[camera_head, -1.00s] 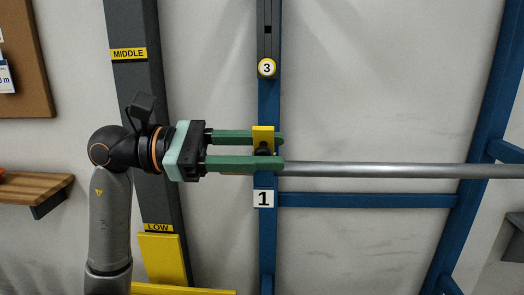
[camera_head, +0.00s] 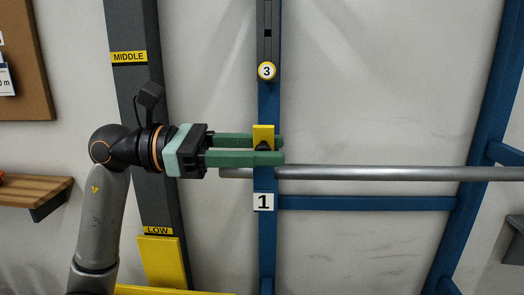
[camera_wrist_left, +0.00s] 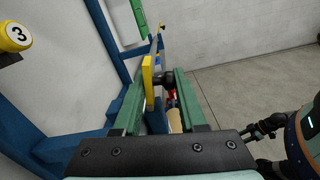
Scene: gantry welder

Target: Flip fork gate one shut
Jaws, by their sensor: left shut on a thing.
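Fork gate one is a yellow plate (camera_head: 264,134) with a black knob (camera_head: 262,146), on the blue post above the white label 1 (camera_head: 263,202). The plate stands upright, just above the grey pipe (camera_head: 400,173). My left gripper (camera_head: 283,149) reaches in from the left, its green fingers above and below the knob and shut on it. The lower finger hides part of the knob and plate. In the left wrist view the yellow plate (camera_wrist_left: 148,76) and black knob (camera_wrist_left: 163,77) show between the fingers (camera_wrist_left: 161,88). My right gripper is not in view.
The pipe runs right across the blue frame, just below my fingers. A dark column (camera_head: 135,90) labelled MIDDLE and LOW stands behind my arm. A wooden shelf (camera_head: 30,190) is at the left.

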